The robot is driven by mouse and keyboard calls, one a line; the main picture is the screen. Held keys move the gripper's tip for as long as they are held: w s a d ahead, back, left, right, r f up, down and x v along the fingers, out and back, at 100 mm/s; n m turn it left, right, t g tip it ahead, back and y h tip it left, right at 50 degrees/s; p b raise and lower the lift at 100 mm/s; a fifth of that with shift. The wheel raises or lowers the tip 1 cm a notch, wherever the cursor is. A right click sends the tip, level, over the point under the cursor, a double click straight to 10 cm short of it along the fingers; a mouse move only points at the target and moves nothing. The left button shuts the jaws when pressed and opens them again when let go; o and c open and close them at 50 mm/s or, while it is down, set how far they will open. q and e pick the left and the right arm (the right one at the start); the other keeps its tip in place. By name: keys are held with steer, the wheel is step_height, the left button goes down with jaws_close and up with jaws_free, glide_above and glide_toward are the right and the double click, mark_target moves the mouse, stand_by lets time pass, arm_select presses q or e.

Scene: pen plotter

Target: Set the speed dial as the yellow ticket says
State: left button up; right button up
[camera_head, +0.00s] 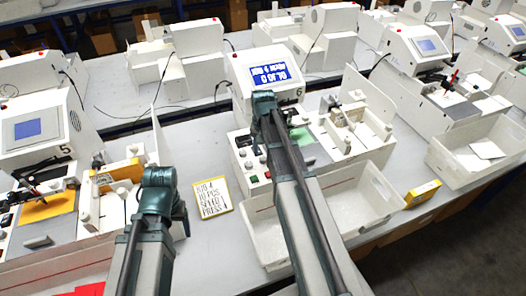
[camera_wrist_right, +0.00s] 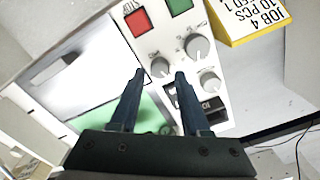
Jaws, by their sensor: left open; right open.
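The yellow-edged ticket (camera_head: 212,197) lies left of the middle machine; its speed line appears to read 1. It also shows in the right wrist view (camera_wrist_right: 256,18). The machine's control panel (camera_head: 246,160) carries grey dials: one dial (camera_wrist_right: 161,67), a larger dial (camera_wrist_right: 199,47) and another dial (camera_wrist_right: 209,82). I cannot read which is the speed dial. My right gripper (camera_wrist_right: 159,74) is open, its fingertips on either side of the first dial; contact is unclear. My left gripper (camera_head: 180,215) is open and empty, left of the ticket.
A red button (camera_wrist_right: 138,22) and a green button (camera_wrist_right: 180,6) sit beside the dials. A black switch (camera_wrist_right: 184,100) is close to the right finger. The machine's blue screen (camera_head: 270,76) is lit. A white bin (camera_head: 365,205) stands in front.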

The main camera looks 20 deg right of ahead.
mark_target(262, 159)
arm_select(q)
step_height(262, 159, up, 11)
steer(key=p, duration=1)
arm_select(e)
step_height(262, 159, up, 11)
arm_select(q)
step_height(262, 159, down, 15)
steer(key=b, duration=1.5)
steer(key=shift+f, duration=0.2)
steer(key=c, duration=0.4)
steer(key=shift+o, duration=0.2)
steer(key=shift+w+d+r, duration=0.1)
arm_select(e)
steer(key=s+a+f+n, duration=0.3)
steer(key=s+a+f, duration=0.2)
steer(key=s+a, duration=0.1)
steer(key=s+a+f+n, duration=0.4)
steer(key=s+a+f, duration=0.1)
steer(key=a, duration=0.4)
steer(key=s+a+f+n+h, duration=0.1)
steer(key=s+a+f+n, duration=0.2)
steer(key=s+a+f, duration=0.2)
steer(key=s+a, duration=0.2)
steer(key=a, duration=0.1)
steer(key=shift+n, duration=0.4)
